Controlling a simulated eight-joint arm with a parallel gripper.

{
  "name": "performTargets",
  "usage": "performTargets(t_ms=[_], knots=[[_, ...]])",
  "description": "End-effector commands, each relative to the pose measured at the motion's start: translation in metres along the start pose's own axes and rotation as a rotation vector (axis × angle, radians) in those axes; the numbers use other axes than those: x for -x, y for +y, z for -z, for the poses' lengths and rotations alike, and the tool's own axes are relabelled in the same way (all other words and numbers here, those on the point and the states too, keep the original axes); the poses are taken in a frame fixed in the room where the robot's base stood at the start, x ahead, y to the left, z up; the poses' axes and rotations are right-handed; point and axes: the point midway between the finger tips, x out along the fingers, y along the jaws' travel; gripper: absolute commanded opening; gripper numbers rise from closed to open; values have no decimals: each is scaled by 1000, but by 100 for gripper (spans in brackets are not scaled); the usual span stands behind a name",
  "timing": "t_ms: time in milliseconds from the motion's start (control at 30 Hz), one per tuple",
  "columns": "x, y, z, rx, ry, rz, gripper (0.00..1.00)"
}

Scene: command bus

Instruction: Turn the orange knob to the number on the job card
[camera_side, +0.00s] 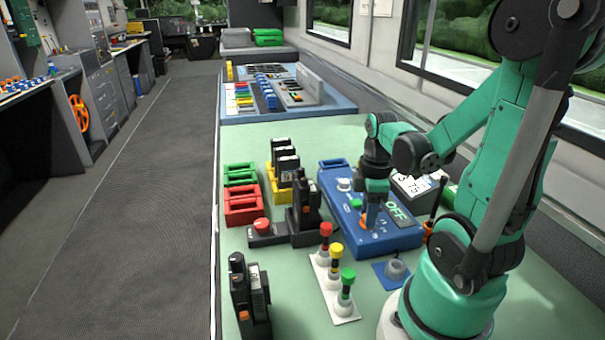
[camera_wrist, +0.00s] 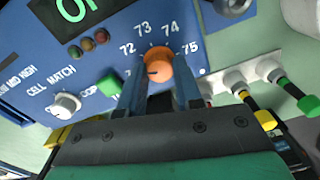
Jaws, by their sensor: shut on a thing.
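The orange knob (camera_wrist: 159,64) sits on the blue panel (camera_wrist: 105,55), with printed numbers 72, 73, 74 and 75 around its far side. A short dark mark on the knob lies toward the left, on the side of 72; its exact reading is hard to tell. My gripper (camera_wrist: 158,78) is shut on the knob, one finger on each side. In the side view my gripper (camera_side: 371,219) reaches down onto the panel and largely hides the knob. A white card (camera_side: 413,184) with dark digits stands behind the panel; it is partly hidden and I read only "75" with some certainty.
The panel's display (camera_side: 397,213) reads OFF. A green button (camera_wrist: 110,84) and a white knob (camera_wrist: 66,104) sit left of the knob. A white strip with red, yellow and green-topped levers (camera_side: 336,272) stands in front. Radios (camera_side: 303,208) stand to the left.

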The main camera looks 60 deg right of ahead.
Motion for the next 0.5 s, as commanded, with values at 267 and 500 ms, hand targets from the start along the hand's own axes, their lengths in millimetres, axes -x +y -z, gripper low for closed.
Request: performTargets(t_ms=[267, 500], knots=[[0, 0, -1, -262, 6, -2, 0], [0, 0, -1, -490, 11, -2, 0]])
